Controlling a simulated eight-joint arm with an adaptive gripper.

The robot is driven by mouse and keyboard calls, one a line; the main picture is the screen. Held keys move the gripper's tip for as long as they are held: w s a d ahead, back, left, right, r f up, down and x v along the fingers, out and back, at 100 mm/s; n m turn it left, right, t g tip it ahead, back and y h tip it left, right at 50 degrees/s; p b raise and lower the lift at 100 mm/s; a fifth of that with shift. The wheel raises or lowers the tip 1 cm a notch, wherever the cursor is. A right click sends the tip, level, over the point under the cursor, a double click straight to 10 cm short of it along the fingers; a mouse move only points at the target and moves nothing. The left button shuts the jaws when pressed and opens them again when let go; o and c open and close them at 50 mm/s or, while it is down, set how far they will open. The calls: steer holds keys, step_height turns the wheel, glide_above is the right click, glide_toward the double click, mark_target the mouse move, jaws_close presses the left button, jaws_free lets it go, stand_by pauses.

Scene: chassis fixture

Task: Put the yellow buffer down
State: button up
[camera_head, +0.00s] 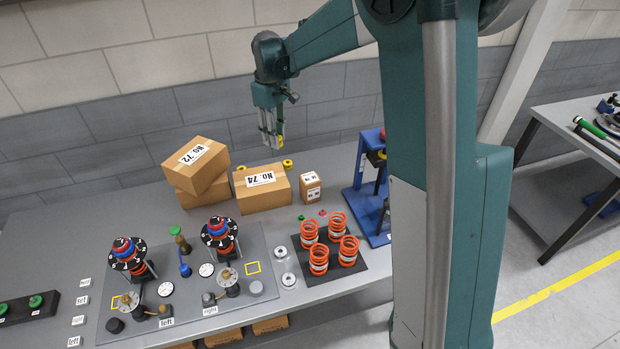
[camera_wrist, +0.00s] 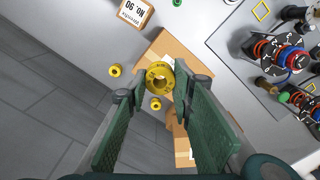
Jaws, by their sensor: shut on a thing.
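A yellow buffer (camera_wrist: 160,75), round with a hole in its middle, sits between the fingertips of my gripper (camera_wrist: 160,83) in the wrist view. My gripper is shut on it. In the head view my gripper (camera_head: 271,143) points down in the air near the back edge of the bench, by the No. 74 box (camera_head: 262,187), with a bit of yellow (camera_head: 280,142) at its fingertips. Two more small yellow round pieces lie behind the boxes, one to the right (camera_head: 288,163) and one to the left (camera_head: 240,168).
Cardboard box No. 72 (camera_head: 196,164) is stacked on another carton. A small carton (camera_head: 310,186) and a blue stand (camera_head: 367,190) are to the right. Orange springs (camera_head: 319,259) stand on a dark plate. A grey fixture plate (camera_head: 200,325) with two strut assemblies fills the front left.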

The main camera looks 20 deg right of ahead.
steer(key=s+d+m, duration=0.2)
steer(key=s+d, duration=0.2)
steer(key=d, duration=0.7)
steer(key=shift+w+a+f, duration=0.1)
steer(key=shift+w+f, duration=0.05)
steer(key=shift+f, duration=2.45)
glide_above(309, 177)
steer(key=shift+f, duration=2.9)
steer(key=shift+f, duration=0.1)
steer(key=shift+f+p, duration=0.35)
steer(key=shift+f, duration=1.65)
steer(key=shift+f, duration=0.2)
